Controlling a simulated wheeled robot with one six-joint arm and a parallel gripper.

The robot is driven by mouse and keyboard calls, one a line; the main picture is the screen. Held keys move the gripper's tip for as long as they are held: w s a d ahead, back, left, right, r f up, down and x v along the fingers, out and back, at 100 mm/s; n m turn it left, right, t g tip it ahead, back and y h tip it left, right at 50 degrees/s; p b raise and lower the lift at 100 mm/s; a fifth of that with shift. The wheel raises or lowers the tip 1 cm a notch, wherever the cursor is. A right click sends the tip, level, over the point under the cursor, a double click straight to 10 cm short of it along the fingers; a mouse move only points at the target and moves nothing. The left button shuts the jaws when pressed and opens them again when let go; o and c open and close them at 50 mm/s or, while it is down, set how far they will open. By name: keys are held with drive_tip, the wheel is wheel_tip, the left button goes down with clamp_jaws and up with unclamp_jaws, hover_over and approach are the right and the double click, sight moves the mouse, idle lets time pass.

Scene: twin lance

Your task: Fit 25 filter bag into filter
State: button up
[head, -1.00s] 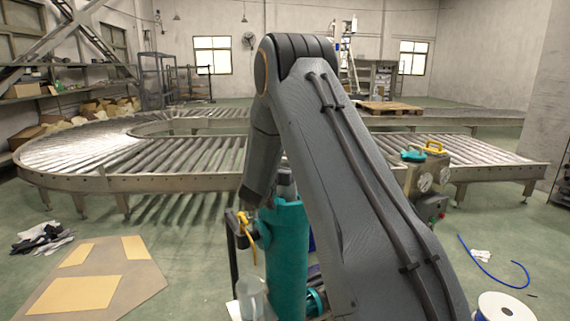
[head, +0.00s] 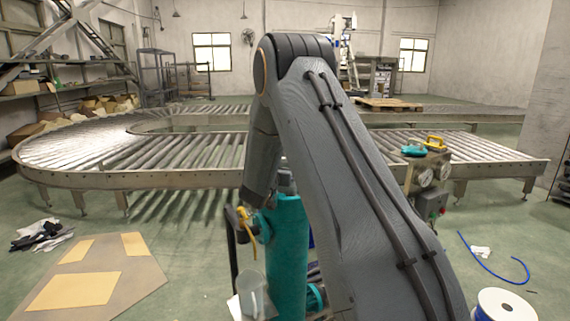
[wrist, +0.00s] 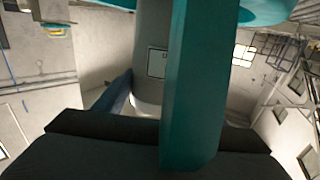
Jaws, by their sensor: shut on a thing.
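A teal cylindrical filter housing (head: 290,255) stands upright on the floor, partly hidden behind my arm in the head view. My gripper (wrist: 190,140) shows as dark jaws along the bottom of the wrist view. It is shut on a teal bar (wrist: 195,75) that runs upright through the middle of that view. A grey cylinder (wrist: 152,35) with a small pale label stands behind the bar; I cannot read the label. In the head view my arm hides much of the place where the gripper works. I cannot make out the filter bag for certain.
A gauge unit (head: 428,172) stands right. A brown floor sheet (head: 140,285) lies left. A roller conveyor (head: 190,177) spans the back.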

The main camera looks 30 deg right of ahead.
drive_tip(key=shift+f, duration=0.4)
drive_tip(key=o, duration=1.5)
drive_tip(key=shift+o, duration=0.2)
drive_tip(key=shift+s+a+f, duration=0.1)
drive_tip(key=shift+a, duration=0.05)
drive_tip(key=b+v, duration=0.2)
drive_tip(key=v, duration=0.4)
drive_tip(key=shift+a, duration=0.1)
drive_tip(key=shift+s+a+r, duration=0.25)
drive_tip(key=shift+s+a, duration=0.2)
drive_tip(key=shift+s, duration=0.1)
